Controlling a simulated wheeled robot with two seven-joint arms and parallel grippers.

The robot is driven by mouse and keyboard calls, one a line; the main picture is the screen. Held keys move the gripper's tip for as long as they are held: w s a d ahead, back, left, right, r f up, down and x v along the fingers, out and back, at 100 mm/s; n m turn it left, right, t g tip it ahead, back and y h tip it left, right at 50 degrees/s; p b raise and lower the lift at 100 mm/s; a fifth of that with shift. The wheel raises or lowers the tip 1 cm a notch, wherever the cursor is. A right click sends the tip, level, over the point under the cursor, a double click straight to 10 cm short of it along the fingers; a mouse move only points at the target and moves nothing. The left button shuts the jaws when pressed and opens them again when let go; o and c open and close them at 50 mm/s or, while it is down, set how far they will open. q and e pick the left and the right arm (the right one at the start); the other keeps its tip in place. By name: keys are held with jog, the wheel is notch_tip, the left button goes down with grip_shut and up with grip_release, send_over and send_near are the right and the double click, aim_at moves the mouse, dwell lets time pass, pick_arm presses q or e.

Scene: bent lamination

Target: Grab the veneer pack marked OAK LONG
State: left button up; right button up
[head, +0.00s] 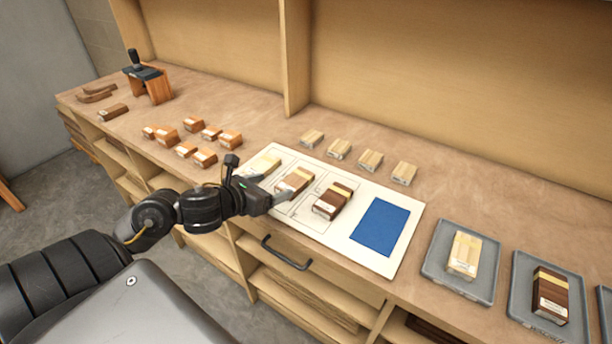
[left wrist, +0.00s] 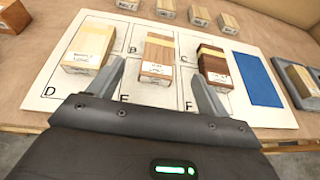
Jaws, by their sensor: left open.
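Three veneer packs stand on a white board (head: 345,250) with lettered cells. The left one is pale (head: 263,165) (left wrist: 90,47), the middle one mid-brown and striped (head: 296,180) (left wrist: 157,55), the right one dark brown (head: 333,200) (left wrist: 215,65). Each has a white label; LONG seems to show on the pale pack, but I cannot read OAK on any. My left gripper (head: 270,195) is open at the board's near side. In the left wrist view its fingers (left wrist: 160,88) point toward the middle pack, one on each side, with nothing held. My right gripper is out of view.
A blue rectangle (head: 380,225) covers the board's right part. Grey trays hold a pale pack (head: 464,253) and a dark pack (head: 550,292). Several small light blocks (head: 340,149) stand behind the board. Several orange-brown blocks (head: 193,124) and a clamp-like tool (head: 148,78) are at left.

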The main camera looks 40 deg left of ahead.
aim_at(296, 179)
pick_arm(q)
jog(key=shift+a, duration=0.15)
jog(key=shift+w+f, duration=0.1)
jog(key=shift+w, duration=0.2)
jog(key=x, duration=0.4)
jog(key=shift+w+f, duration=0.1)
jog(key=shift+w, duration=0.2)
jog(key=x, duration=0.2)
jog(key=p+x, duration=0.1)
jog(key=x, duration=0.2)
jog(key=shift+d+f, duration=0.25)
jog(key=shift+f, duration=0.1)
jog(key=shift+s, duration=0.1)
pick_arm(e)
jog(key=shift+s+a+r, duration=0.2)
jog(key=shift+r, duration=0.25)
